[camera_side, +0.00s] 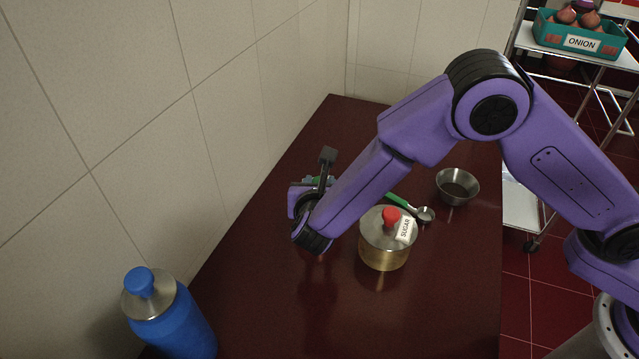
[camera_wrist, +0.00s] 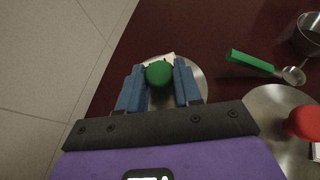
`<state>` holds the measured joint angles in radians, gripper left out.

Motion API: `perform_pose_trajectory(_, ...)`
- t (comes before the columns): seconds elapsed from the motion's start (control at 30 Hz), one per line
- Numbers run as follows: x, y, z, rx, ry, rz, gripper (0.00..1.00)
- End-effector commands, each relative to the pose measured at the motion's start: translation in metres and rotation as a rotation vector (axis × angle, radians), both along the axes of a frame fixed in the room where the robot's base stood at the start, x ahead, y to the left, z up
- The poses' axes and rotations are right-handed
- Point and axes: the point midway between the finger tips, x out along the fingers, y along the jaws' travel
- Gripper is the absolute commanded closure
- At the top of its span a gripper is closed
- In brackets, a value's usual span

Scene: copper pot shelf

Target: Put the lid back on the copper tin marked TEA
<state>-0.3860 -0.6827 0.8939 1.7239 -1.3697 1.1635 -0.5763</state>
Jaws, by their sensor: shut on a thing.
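My gripper (camera_wrist: 159,82) has its two blue fingers on either side of a green knob (camera_wrist: 159,74) and is shut on it. The knob belongs to a round metal lid (camera_wrist: 198,80), with a bit of white label behind it. I cannot read TEA anywhere. The copper tin is not clearly seen, and whether the lid touches anything below is hidden.
A brass tin marked SUGAR (camera_side: 385,256) with a red-knobbed lid stands to the right. Behind it are a green-handled spoon (camera_side: 425,214) and a metal bowl (camera_side: 457,187). A blue bottle (camera_side: 172,312) stands front left by the tiled wall. The dark red counter's (camera_side: 430,310) front right is clear.

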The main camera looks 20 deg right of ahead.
Motion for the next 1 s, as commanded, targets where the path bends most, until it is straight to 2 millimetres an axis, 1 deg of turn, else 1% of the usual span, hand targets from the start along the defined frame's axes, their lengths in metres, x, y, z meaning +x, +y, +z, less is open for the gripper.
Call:
perform_pose_trajectory(0.2, 0.0001, 0.0002, -0.0032, 0.0, 0.0, 0.001, 0.96)
perform_pose_trajectory(0.87, 0.0002, 0.0002, -0.0051, 0.001, 0.0, 0.0, 0.96)
perform_pose_trajectory(0.9, 0.0002, 0.0003, -0.005, 0.001, 0.0, 0.0, 0.63)
perform_pose_trajectory(0.97, 0.0002, 0.0003, -0.005, 0.001, 0.0, 0.0, 0.43)
perform_pose_trajectory(1.0, 0.0002, 0.0001, -0.0051, 0.001, 0.0, 0.0, 0.36)
